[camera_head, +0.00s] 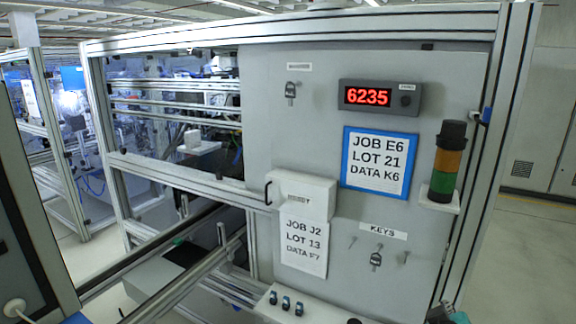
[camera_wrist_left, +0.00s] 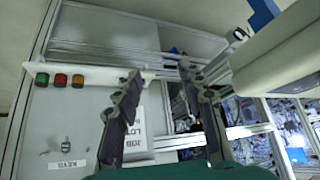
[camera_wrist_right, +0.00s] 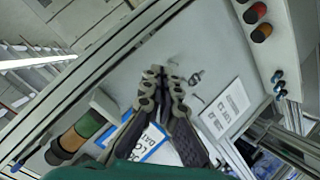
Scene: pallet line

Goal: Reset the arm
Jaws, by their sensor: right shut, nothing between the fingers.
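My left gripper (camera_wrist_left: 160,74) shows in the left wrist view with its two dark fingers spread apart and nothing between them. Behind it is the grey panel with a white sheet. My right gripper (camera_wrist_right: 163,76) shows in the right wrist view with its fingertips together and empty. It is in front of the grey panel, and its fingers partly hide a blue-framed card. In the head view neither gripper shows clearly; a small dark and teal part (camera_head: 446,314), likely of my right arm, shows at the bottom edge.
The grey panel (camera_head: 270,130) carries a red display (camera_head: 378,97) reading 6235, a blue-framed card (camera_head: 379,163), a stack light (camera_head: 446,162), a white box (camera_head: 302,194), a hanging key (camera_head: 290,92) and another key (camera_head: 376,259). A rail frame (camera_head: 180,180) opens at left. Floor shows at right.

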